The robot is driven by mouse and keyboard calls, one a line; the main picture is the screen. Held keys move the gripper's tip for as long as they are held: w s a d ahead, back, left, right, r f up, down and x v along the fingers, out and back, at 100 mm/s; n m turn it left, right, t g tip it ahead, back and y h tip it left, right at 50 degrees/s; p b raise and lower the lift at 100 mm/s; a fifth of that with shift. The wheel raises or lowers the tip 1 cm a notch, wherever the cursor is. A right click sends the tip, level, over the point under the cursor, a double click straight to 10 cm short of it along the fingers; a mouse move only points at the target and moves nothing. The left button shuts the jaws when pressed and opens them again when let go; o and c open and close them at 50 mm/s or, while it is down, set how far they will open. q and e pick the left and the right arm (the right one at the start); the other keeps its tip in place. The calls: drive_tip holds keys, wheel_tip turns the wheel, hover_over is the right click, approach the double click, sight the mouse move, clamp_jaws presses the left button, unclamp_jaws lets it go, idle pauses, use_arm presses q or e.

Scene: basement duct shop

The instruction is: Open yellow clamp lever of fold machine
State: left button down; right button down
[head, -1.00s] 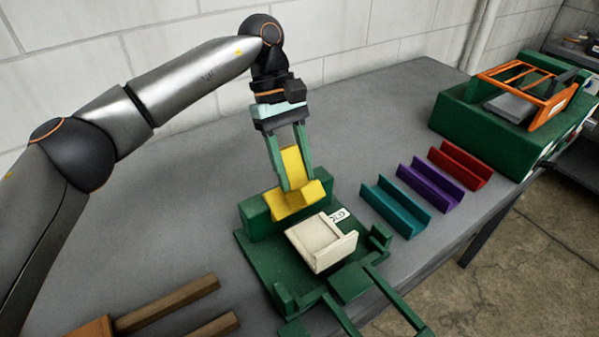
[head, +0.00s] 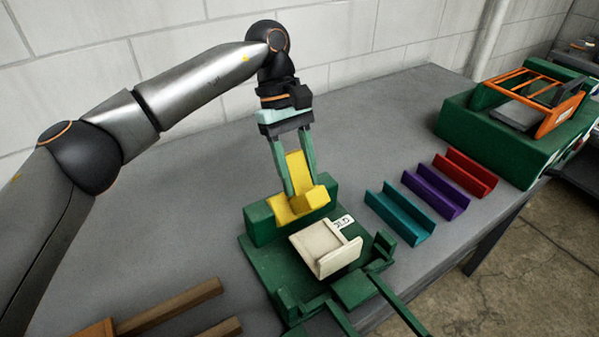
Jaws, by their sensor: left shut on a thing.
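The fold machine (head: 262,262) is a green fixture on the grey bench, with a cream U-shaped piece (head: 325,246) resting on it. Its yellow clamp lever (head: 297,172) stands up at the back, above a yellow clamp block (head: 310,198) behind the cream piece. My left gripper (head: 300,186) reaches down from above, its two pale green fingers closed on either side of the lever. The fingers hide the lever's side edges. My right gripper is out of view.
Teal (head: 400,212), purple (head: 436,194) and red (head: 466,173) channels lie in a row to the right. A green machine with an orange frame (head: 535,100) stands at the back right. Wooden bars (head: 170,306) lie at the front left. Bench behind the arm is clear.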

use_arm(q)
drive_tip(key=shift+w+a+f, duration=0.2)
drive_tip(key=shift+a+f, duration=0.05)
drive_tip(key=shift+f, duration=0.15)
drive_tip(key=c, duration=0.8)
unclamp_jaws()
drive_tip(key=shift+o, duration=1.4)
drive_tip(key=shift+w, duration=0.1)
drive_tip(key=shift+o, duration=0.7)
drive_tip(key=shift+d+r, duration=0.1)
drive_tip(key=shift+r, duration=0.05)
drive_tip(key=v, duration=0.8)
drive_tip(key=shift+p+v, duration=1.55)
drive_tip(key=shift+v, duration=0.65)
